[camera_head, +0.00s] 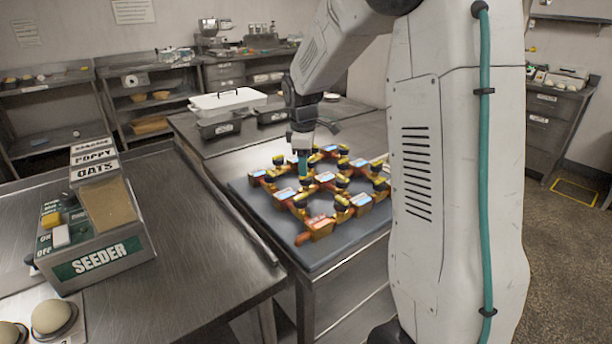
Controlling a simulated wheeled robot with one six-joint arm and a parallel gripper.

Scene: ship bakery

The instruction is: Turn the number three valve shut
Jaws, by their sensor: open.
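A grid of orange-copper valves (318,228) with black knobs and small coloured labels lies on a dark grey slab (258,212) on the middle bench. The labels are too small to read, so I cannot tell which valve is number three. My gripper (303,176) points down over the left-centre part of the grid, its teal tip close to the valves. I cannot tell whether it touches one. It is open. My arm hides the right edge of the grid and slab.
Shelves line the back wall.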

